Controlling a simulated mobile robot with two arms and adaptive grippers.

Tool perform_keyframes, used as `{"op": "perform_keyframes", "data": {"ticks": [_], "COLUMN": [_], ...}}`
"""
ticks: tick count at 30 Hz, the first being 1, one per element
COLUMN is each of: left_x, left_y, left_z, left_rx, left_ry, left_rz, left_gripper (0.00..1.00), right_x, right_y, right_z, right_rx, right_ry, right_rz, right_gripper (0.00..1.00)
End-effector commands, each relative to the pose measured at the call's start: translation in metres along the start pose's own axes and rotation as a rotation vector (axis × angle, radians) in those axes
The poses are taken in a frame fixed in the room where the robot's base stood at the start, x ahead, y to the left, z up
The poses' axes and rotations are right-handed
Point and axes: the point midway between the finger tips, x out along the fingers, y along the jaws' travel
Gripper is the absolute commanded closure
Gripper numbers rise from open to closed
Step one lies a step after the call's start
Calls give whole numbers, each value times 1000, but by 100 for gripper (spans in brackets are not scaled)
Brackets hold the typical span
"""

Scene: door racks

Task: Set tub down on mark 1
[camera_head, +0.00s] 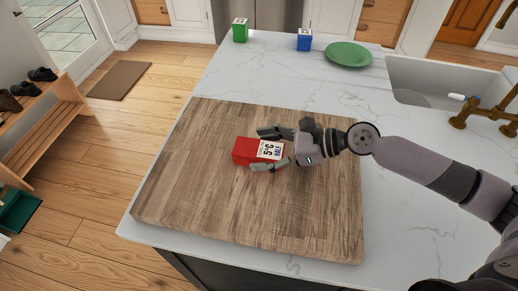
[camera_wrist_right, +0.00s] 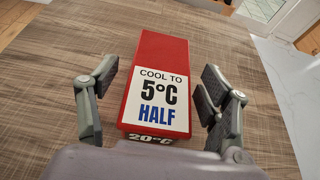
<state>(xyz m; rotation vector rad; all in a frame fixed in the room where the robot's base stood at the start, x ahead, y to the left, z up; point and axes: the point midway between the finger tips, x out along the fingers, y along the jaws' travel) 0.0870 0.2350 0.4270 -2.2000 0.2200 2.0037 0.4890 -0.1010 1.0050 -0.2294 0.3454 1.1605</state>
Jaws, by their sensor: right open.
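A red box (camera_head: 243,150) lies on the wooden board (camera_head: 200,200), near its middle. It also shows in the right wrist view (camera_wrist_right: 160,55), with a white label reading "COOL TO 5°C HALF" and part of "20°C" on its near end. My right gripper (camera_head: 259,150) is open, with one finger on each side of the box. In the right wrist view the gripper (camera_wrist_right: 158,80) shows gaps between both fingers and the box. I make out no numbered mark in either view. My left gripper is not in view.
A green box (camera_head: 240,32), a blue box (camera_head: 304,42) and a green plate (camera_head: 348,54) stand on the far part of the white counter (camera_head: 270,85). A sink (camera_head: 430,80) with a brass tap (camera_head: 485,112) is at the right. The board around the red box is clear.

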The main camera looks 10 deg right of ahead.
Motion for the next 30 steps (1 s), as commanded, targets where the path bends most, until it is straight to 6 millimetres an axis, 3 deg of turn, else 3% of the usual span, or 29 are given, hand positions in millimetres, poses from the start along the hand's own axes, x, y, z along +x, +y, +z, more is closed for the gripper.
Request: {"op": "perform_keyframes", "data": {"ticks": [5,12,30], "left_x": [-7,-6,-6], "left_y": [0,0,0], "left_z": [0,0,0], "left_rx": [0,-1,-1], "left_ry": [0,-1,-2], "left_rz": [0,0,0], "left_gripper": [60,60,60], "right_x": [18,20,20], "right_y": [-1,-1,0], "right_z": [1,0,0], "right_rx": [1,1,1], "right_ry": [-1,0,1], "right_rz": [-1,-2,-1], "right_gripper": [28,28,68]}}
